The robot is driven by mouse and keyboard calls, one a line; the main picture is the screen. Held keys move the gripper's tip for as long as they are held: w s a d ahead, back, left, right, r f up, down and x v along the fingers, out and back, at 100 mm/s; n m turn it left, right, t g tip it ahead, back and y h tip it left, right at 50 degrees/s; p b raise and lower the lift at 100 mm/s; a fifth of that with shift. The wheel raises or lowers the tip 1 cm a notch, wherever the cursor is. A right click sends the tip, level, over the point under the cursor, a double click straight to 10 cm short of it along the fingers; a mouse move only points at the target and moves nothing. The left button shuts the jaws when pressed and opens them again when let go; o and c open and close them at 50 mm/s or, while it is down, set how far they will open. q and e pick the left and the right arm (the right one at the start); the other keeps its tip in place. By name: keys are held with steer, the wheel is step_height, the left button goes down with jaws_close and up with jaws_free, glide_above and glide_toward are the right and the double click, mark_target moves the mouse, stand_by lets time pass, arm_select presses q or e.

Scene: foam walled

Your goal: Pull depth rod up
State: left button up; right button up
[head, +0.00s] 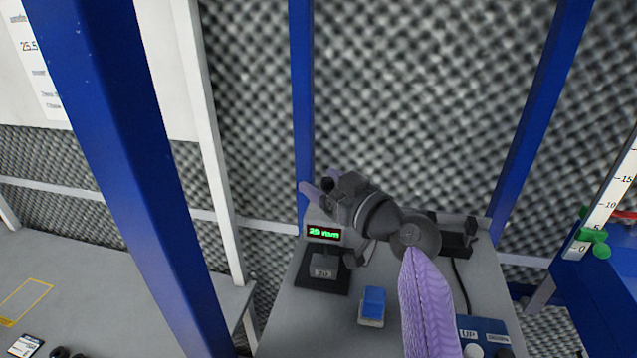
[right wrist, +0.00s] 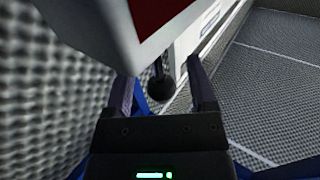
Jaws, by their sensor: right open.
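The depth gauge stands on the grey bench, its black display (head: 324,233) lit green and apparently reading 29 mm. A grey block marked 20 (head: 323,268) sits under it on the dark base. A dark round knob, likely the depth rod's top (head: 327,184), shows above the display; a dark knob on a thin rod also shows in the right wrist view (right wrist: 162,88). My right gripper (head: 319,186) is open, with its purple fingers either side of the knob and no clear contact. The rest of the rod is hidden. My left gripper is out of view.
A blue-topped block (head: 373,302) lies on the bench (head: 290,318). A blue UP/DOWN control box (head: 483,334) is at the front right. Blue posts (head: 120,150) and a scale with green pointers (head: 594,238) flank the bench. A pale, red-faced object (right wrist: 110,35) fills the upper wrist view.

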steer(key=shift+w+a, duration=0.45)
steer(key=shift+a, duration=0.05)
jaws_close()
stand_by(1.1)
